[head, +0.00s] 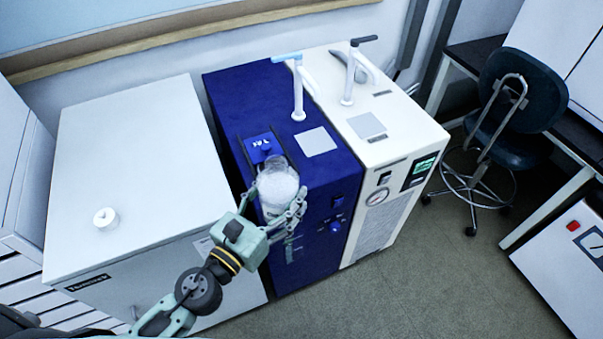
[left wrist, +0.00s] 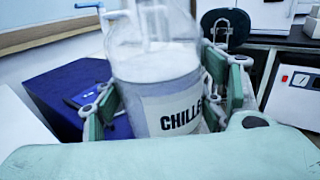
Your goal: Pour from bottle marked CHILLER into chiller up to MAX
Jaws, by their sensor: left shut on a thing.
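My left gripper (head: 281,213) is shut on a clear bottle (head: 277,186) and holds it in front of the blue unit's upper front edge. In the left wrist view the bottle (left wrist: 157,75) looks about upright, and its label reads "CHILLE", the rest hidden by a finger of the gripper (left wrist: 165,110). The bottle's mouth is cut off there. I cannot read a MAX mark. My right gripper is not in view.
A white unit (head: 400,135) with gauge and green display stands against the blue unit's right side. White pipes with handles (head: 298,90) rise from both tops. A white cabinet (head: 140,130) stands left, with a round white cap (head: 105,218) on it. A chair (head: 520,100) stands right.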

